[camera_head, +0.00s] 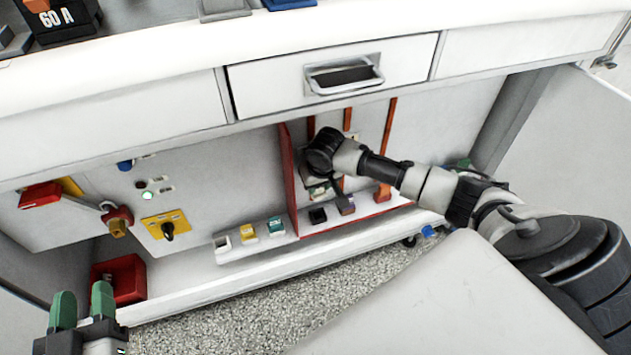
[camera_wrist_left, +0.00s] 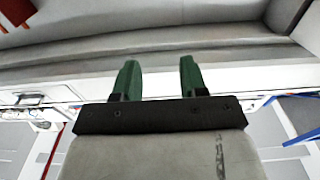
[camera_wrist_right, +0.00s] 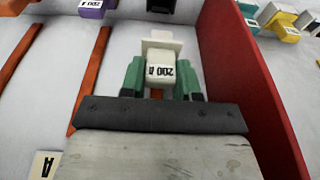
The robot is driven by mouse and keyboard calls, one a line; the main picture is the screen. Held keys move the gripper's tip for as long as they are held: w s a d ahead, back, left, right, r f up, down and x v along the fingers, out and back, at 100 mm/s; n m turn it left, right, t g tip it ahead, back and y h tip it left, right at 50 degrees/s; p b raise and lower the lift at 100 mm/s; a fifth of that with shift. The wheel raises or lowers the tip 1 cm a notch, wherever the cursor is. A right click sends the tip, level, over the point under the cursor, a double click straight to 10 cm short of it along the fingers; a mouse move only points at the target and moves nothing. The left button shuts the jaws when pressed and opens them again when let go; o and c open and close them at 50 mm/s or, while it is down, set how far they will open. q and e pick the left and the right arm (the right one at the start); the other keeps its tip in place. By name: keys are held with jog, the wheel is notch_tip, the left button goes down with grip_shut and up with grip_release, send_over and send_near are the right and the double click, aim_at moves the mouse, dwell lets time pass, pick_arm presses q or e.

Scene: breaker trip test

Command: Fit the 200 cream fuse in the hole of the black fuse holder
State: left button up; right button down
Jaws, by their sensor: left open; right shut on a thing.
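The cream fuse (camera_wrist_right: 160,70), marked 200 A, is between the green fingers of my right gripper (camera_wrist_right: 161,80), which is shut on it. In the right wrist view the black fuse holder (camera_wrist_right: 161,8) is partly cut off at the top edge, just beyond the cream fuse; a gap shows between them. In the head view the black holder (camera_head: 318,215) sits low in the red-edged bay, below my right wrist, which mostly hides the gripper and fuse. Its hole cannot be made out. My left gripper (camera_head: 82,310) is open and empty at lower left; its fingers also show in the left wrist view (camera_wrist_left: 154,80).
A purple holder (camera_head: 346,205) stands beside the black one. Orange bars run up the back panel. A drawer (camera_head: 335,78) overhangs the bay.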

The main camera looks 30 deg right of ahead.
aim_at(319, 194)
pick_arm(q)
jog(key=shift+s, duration=0.1)
pick_arm(e)
jog(key=shift+s+r+p, duration=0.1)
jog(key=shift+p, duration=0.45)
pick_arm(q)
notch_tip(319, 194, down, 4)
jog(key=s+a+g+y, duration=0.1)
jog(key=g+y, duration=0.1)
jog(key=g, duration=0.2)
pick_arm(e)
jog(key=shift+p, duration=0.3)
notch_tip(319, 194, down, 5)
jog(key=shift+r+b, duration=0.15)
jog(key=shift+b, duration=0.9)
pick_arm(q)
notch_tip(319, 194, up, 6)
jog(key=d+t+h, duration=0.1)
jog(key=t+h, duration=0.1)
jog(key=t, duration=0.4)
jog(key=shift+w+d+r+h, duration=0.2)
jog(key=shift+w+r+h, duration=0.1)
jog(key=shift+w, duration=0.1)
pick_arm(e)
jog(key=shift+f, duration=0.65)
pick_arm(q)
jog(key=shift+f, duration=0.1)
